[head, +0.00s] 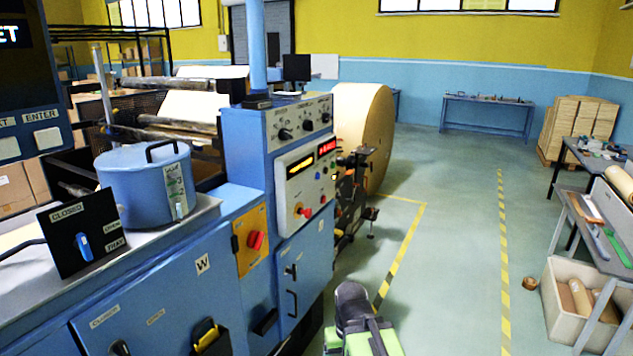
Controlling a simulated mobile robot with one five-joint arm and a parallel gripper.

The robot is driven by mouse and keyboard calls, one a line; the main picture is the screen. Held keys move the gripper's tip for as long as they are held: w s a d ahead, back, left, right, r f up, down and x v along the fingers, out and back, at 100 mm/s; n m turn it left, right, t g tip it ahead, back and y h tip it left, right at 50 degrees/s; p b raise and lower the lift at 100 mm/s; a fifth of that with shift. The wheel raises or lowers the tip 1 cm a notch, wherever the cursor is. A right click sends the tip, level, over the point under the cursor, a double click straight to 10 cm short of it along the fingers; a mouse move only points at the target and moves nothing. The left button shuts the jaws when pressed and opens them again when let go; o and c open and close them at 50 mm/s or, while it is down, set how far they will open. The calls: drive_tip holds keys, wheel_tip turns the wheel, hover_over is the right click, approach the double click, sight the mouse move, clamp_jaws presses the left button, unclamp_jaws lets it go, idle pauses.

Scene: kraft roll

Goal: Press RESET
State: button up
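A dark panel (28,80) at the upper left is cut off by the picture edge. It has two pale square buttons. The left button (8,148) is partly out of view, and its label shows only a last letter or two. The right button (47,138) is labelled ENTER. The screen above shows letters ending in "ET". No full RESET label is readable. What I take to be my gripper (352,302), dark on a green arm, is low at the bottom centre, far from this panel. Its fingertips cannot be made out.
A blue pot (146,185) and a black switch box (82,233) sit on the left counter. A large paper roll (362,125) is behind. Open floor lies to the right, before a cluttered bench (597,262).

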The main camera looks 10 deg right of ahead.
idle(0.3)
clamp_jaws()
idle(0.5)
idle(1.1)
